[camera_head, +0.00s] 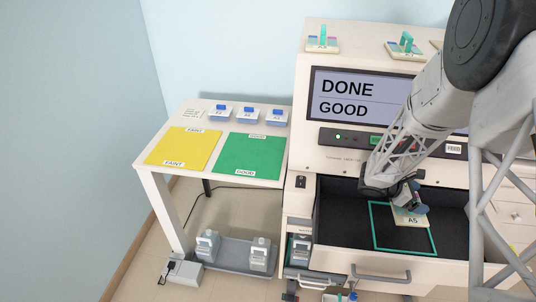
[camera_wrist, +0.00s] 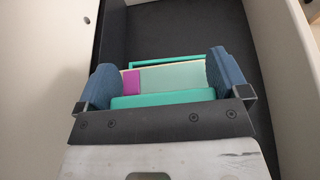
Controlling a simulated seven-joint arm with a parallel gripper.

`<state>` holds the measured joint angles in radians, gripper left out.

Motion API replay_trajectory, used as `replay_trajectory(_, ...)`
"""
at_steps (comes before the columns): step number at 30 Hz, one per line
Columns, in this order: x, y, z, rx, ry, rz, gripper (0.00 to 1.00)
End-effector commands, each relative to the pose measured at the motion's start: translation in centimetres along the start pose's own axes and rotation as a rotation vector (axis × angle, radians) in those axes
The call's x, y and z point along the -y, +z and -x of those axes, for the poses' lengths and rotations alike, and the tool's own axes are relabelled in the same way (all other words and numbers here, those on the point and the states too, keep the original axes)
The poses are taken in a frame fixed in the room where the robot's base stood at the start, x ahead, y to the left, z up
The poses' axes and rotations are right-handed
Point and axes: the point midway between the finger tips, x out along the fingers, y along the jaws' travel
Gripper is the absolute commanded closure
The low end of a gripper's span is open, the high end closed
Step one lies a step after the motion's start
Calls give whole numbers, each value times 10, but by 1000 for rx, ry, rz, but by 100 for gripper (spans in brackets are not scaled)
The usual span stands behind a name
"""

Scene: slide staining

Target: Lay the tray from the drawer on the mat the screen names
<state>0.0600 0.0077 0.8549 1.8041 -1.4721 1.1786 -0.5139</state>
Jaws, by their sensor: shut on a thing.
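The screen (camera_head: 340,98) reads DONE and GOOD. The green mat (camera_head: 249,156), labelled GOOD, lies on the side table, right of the yellow mat (camera_head: 183,147), labelled FAINT. The drawer (camera_head: 345,215) is open, with a dark floor and a teal outline. The tray (camera_head: 410,217), cream and labelled A5, is in the drawer within the right part of the outline. My gripper (camera_head: 408,197) is over it, shut on its teal handle. In the wrist view the handle (camera_wrist: 163,99) is between the blue fingertips, and a magenta patch shows on the tray (camera_wrist: 175,76). I cannot tell whether the tray touches the drawer floor.
Several small blue-topped containers (camera_head: 248,115) stand behind the mats. Other trays with teal handles (camera_head: 322,40) sit on top of the machine. The drawer walls surround my gripper. Both mats are bare, and bottles (camera_head: 260,254) stand on a low shelf below.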

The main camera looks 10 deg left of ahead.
Motion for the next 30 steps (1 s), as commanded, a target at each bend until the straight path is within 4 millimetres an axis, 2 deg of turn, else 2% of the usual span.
replay_trajectory(5,-7,-2,25,1,-17,-9,35)
replay_trajectory(11,-15,-7,65,0,-52,-24,35)
replay_trajectory(30,-25,-27,224,0,-207,-88,35)
